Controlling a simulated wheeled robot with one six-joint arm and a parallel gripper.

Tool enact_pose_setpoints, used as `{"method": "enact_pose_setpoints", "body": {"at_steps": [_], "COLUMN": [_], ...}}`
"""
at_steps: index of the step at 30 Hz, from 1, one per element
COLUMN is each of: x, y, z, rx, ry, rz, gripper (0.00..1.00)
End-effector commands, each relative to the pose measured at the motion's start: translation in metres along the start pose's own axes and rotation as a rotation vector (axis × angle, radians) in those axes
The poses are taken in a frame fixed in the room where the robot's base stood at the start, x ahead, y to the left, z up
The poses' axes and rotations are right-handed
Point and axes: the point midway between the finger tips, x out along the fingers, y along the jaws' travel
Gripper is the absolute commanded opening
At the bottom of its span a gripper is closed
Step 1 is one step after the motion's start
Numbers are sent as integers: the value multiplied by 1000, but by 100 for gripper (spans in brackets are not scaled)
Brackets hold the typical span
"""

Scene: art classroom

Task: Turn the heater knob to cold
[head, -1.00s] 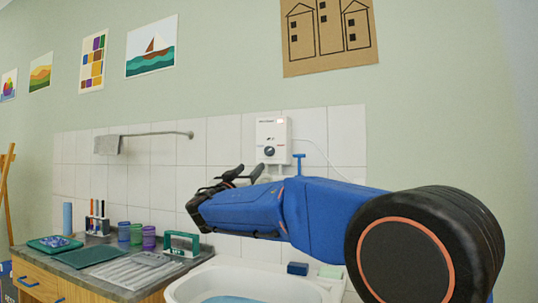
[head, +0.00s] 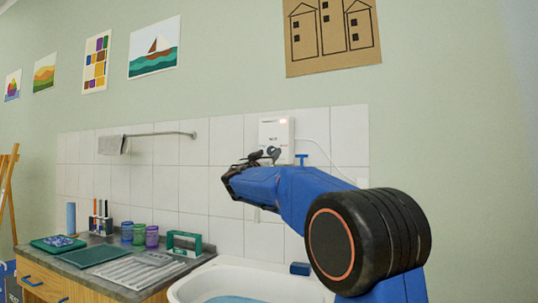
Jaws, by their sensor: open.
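The white water heater (head: 275,133) hangs on the tiled wall above the sink. Its knob is hidden now behind my gripper. My gripper (head: 265,156) is open and raised in front of the heater's lower part, its dark fingers pointing toward the wall. I cannot tell whether the fingers touch the knob or stand around it. My blue arm reaches in from the right.
The white sink (head: 205,284) is below the arm, with a dark blue block (head: 300,268) on its rim. The counter (head: 75,262) at left holds cups, a green-framed item (head: 184,243) and trays. A towel rail (head: 160,134) is on the wall.

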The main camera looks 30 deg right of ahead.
Motion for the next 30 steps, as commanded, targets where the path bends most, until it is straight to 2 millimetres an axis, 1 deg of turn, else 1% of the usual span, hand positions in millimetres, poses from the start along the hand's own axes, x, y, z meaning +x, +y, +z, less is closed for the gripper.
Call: {"method": "enact_pose_setpoints", "body": {"at_steps": [1, 4, 13, 14, 15, 17, 18, 26, 30], "x": [4, 8, 10, 10, 10, 10, 10, 10, 10], "y": [0, 1, 1, 1, 1, 1, 1, 1, 1], "z": [0, 0, 0, 0, 0, 0, 0, 0, 0], "rx": [0, 1, 1, 1, 1, 1, 1, -11, -50], "ry": [0, 0, 0, 0, 0, 0, 0, 1, 0], "rz": [0, 1, 0, 0, 0, 0, 0, -4, -21], "gripper": [51, 51, 51, 44, 34, 20, 10, 10, 10]}}
